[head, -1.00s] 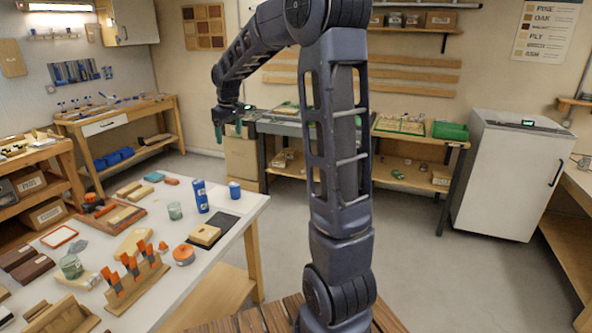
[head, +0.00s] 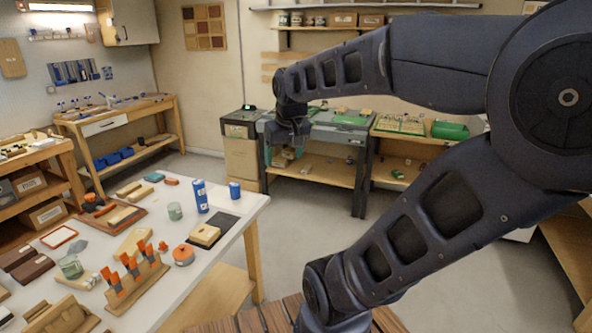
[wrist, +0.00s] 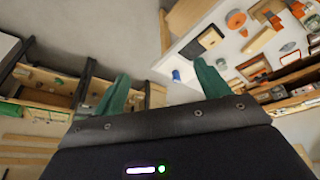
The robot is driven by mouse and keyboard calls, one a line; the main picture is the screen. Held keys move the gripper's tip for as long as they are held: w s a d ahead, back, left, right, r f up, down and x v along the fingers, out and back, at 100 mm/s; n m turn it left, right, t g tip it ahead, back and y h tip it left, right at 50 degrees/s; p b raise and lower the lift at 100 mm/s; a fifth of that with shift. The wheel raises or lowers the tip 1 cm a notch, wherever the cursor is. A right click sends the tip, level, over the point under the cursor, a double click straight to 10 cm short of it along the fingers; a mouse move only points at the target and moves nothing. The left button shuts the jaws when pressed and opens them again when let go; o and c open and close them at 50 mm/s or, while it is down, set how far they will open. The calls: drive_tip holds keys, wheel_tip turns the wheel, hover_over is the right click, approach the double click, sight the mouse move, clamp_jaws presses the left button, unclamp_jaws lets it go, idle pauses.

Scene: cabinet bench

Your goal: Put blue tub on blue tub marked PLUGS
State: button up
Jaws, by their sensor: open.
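A tall blue cylinder (head: 201,197) stands upright on the white table, with pale marks too small to read. I cannot tell whether it is one tub or two stacked. A shorter blue tub (head: 235,190) with a pale mark stands to its right, near the table's far right corner. My gripper (head: 287,144) is in the air beyond and to the right of the table, apart from both. In the wrist view my gripper (wrist: 162,84) has its green fingers spread with nothing between them. One blue tub (wrist: 177,75) shows beside the right finger.
The white table (head: 222,228) also bears a dark mat with a wooden block (head: 205,235), a glass jar (head: 175,211), an orange round thing (head: 183,255) and a rack of orange-handled tools (head: 137,283). Open floor lies right of the table. Benches stand behind.

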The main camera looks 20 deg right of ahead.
drive_tip(key=s+d+f+m, duration=0.1)
drive_tip(key=s+f, duration=0.1)
drive_tip(key=s, duration=0.3)
drive_tip(key=shift+s+f, duration=0.25)
drive_tip(key=shift+s, duration=0.1)
